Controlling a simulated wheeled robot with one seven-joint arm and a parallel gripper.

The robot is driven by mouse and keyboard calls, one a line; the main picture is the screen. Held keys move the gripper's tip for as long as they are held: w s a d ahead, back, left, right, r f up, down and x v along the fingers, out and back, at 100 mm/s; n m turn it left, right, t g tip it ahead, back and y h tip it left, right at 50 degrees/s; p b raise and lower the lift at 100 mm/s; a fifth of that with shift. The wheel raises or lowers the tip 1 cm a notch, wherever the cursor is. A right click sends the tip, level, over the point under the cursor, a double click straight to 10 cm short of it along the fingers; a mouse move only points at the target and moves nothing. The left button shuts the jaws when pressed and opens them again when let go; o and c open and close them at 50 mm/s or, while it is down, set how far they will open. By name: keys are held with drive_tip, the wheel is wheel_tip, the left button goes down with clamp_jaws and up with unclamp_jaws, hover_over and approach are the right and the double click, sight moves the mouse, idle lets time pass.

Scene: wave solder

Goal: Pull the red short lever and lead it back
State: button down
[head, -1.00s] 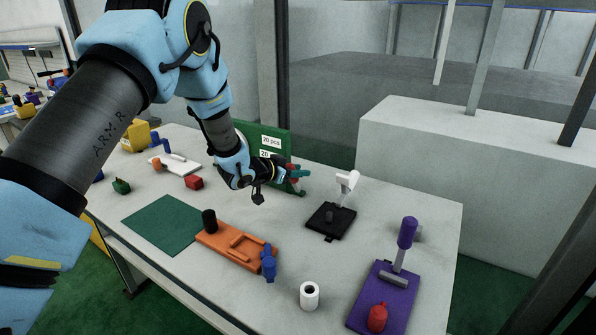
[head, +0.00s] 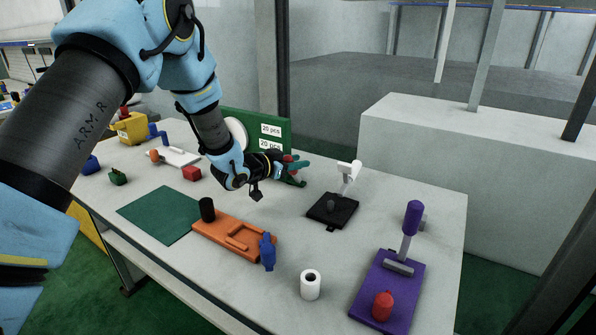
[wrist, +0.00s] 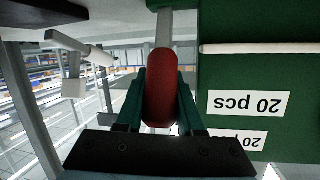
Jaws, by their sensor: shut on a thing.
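The red short lever's handle (wrist: 162,88) sits between my gripper's (wrist: 160,100) dark green fingers in the wrist view, and the fingers are shut on it. A grey shaft (wrist: 165,22) runs from the handle to the top of that view. In the head view my gripper (head: 294,170) is at the back of the table, at the right end of the green board (head: 240,122). Only a little red of the handle (head: 289,158) shows there. The lever's base is hidden.
A black base with a white lever (head: 345,180) stands just right of my gripper. A purple base with a purple lever (head: 388,285) is at the front right. An orange fixture (head: 215,240), a white roll (head: 310,285) and a green mat (head: 150,222) lie nearer.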

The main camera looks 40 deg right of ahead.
drive_tip(key=a+f+h+b, duration=0.1)
drive_tip(key=b, duration=0.2)
drive_tip(key=shift+b, duration=0.3)
drive_tip(key=shift+s+a+r+h+b, duration=0.1)
drive_tip(key=shift+s+r+h+b, duration=0.1)
drive_tip(key=shift+h+b, duration=0.35)
drive_tip(key=c, duration=0.8)
unclamp_jaws()
drive_tip(key=shift+r, duration=0.1)
wheel_tip(320, 180, up, 10)
drive_tip(key=shift+b, duration=0.55)
